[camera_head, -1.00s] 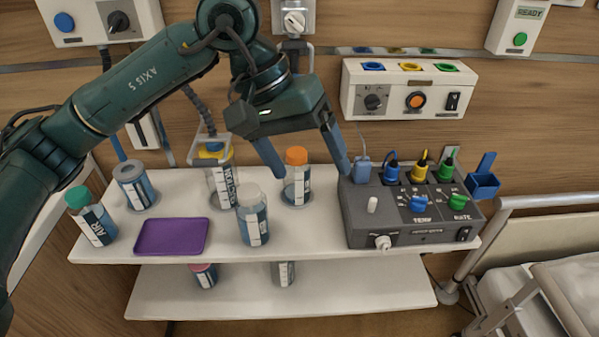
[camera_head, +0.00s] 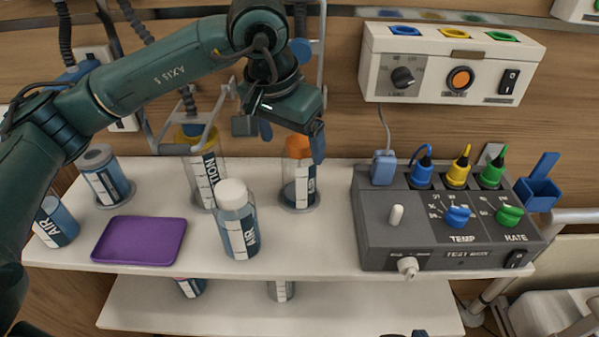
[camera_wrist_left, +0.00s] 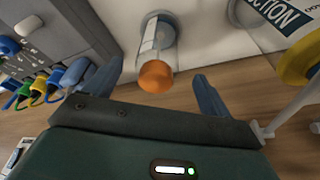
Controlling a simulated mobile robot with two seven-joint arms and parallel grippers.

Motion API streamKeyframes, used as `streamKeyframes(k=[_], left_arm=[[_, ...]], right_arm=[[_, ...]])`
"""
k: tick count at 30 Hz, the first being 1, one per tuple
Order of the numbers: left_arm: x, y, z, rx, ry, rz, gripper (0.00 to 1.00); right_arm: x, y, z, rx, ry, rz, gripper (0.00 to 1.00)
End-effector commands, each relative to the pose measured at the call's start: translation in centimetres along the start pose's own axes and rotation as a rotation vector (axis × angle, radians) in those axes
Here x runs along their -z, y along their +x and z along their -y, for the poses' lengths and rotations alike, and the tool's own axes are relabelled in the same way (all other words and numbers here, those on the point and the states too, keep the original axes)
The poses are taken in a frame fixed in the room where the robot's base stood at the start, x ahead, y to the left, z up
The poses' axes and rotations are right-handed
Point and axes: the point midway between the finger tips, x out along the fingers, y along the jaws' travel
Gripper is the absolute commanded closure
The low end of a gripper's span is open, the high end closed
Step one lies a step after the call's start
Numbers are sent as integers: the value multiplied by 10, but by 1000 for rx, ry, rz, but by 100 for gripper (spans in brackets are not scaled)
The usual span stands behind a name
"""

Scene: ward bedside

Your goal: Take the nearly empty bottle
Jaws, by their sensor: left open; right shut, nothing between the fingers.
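A clear bottle with an orange cap (camera_head: 299,182) stands upright at the back of the upper shelf, with a little dark liquid low in it. My left gripper (camera_head: 292,140) is open above and behind it, one finger overlapping the cap's edge in the head view. In the left wrist view the orange cap (camera_wrist_left: 155,76) shows between the open fingers (camera_wrist_left: 157,88), not gripped. A white-capped AIR bottle (camera_head: 238,222) stands at the front. A yellow-capped SUCTION bottle (camera_head: 207,175) stands behind it in a holder. Only a tip of my right gripper (camera_head: 405,334) shows at the bottom edge.
A purple tray (camera_head: 140,241) lies on the shelf's left, near a grey-topped bottle (camera_head: 105,178) and another AIR bottle (camera_head: 56,222). A grey control box (camera_head: 450,228) stands on the right. Free shelf (camera_head: 310,240) lies before the orange-capped bottle. A lower shelf (camera_head: 340,312) holds more bottles.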

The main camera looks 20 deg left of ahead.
Motion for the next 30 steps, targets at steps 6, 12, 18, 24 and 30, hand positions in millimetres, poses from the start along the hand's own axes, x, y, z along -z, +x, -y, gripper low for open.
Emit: streamKeyframes(k=[6, 12, 18, 24, 30], left_arm=[[3, 18, -2, -2, 0, 3, 17], [7, 48, -3, -2, 0, 3, 17], [8, 56, -2, 0, 1, -1, 17], [8, 56, -2, -1, 0, -1, 22], [8, 56, -2, -1, 0, -1, 39]], right_arm=[[2, -1, 0, 0, 1, 0, 100], [0, 0, 0, 1, 5, 11, 100], [-1, 3, 0, 1, 3, 12, 100], [1, 4, 0, 2, 2, 7, 100], [2, 3, 0, 3, 2, 5, 100]])
